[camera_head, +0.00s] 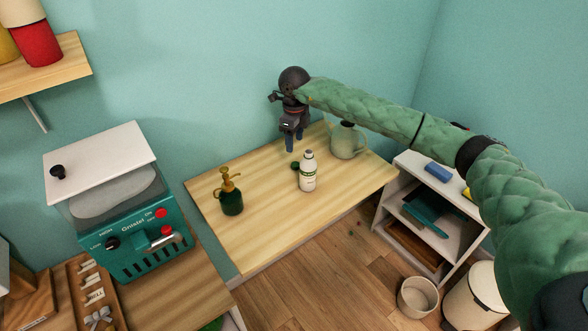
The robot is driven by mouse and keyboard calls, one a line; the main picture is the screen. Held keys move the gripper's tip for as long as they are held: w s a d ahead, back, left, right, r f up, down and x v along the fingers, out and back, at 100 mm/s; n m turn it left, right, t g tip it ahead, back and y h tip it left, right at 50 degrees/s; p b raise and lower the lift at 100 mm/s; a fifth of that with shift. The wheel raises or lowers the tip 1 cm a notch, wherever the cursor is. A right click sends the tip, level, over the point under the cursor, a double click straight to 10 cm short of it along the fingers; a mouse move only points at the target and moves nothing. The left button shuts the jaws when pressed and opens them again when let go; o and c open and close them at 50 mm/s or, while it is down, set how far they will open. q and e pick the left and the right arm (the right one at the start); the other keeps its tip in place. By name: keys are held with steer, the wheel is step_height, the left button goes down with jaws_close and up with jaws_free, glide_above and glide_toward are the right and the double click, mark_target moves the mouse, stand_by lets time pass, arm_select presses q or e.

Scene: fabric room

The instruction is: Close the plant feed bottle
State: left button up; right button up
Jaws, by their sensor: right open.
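The plant feed bottle (307,173) is white with a green-marked label and stands upright on the wooden table (265,225). A small dark green cap (295,166) appears to lie on the table just left of the bottle, apart from its neck. My right gripper (290,146) points down above the back of the table, behind and a little left of the bottle. It is open and looks empty. Its arm reaches in from the right in a green padded sleeve. My left gripper is not in view.
A green watering can (346,141) stands right of the bottle, below my right arm. A dark green spray bottle (231,194) with a yellow top stands at the left. A white shelf (438,219) adjoins the table's right. The table's front is clear.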

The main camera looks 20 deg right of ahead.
mark_target(296, 164)
steer(key=shift+s+f+b, duration=0.1)
steer(key=shift+f+b, duration=0.45)
steer(key=shift+f, duration=0.2)
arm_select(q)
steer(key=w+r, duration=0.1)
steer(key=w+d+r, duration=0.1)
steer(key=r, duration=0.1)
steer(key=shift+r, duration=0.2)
arm_select(e)
steer(key=shift+f, duration=0.1)
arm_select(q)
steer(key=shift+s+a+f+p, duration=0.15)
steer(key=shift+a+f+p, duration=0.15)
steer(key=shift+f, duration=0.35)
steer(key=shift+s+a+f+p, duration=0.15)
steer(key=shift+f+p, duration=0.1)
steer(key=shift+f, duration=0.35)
arm_select(e)
steer(key=shift+f, duration=1.25)
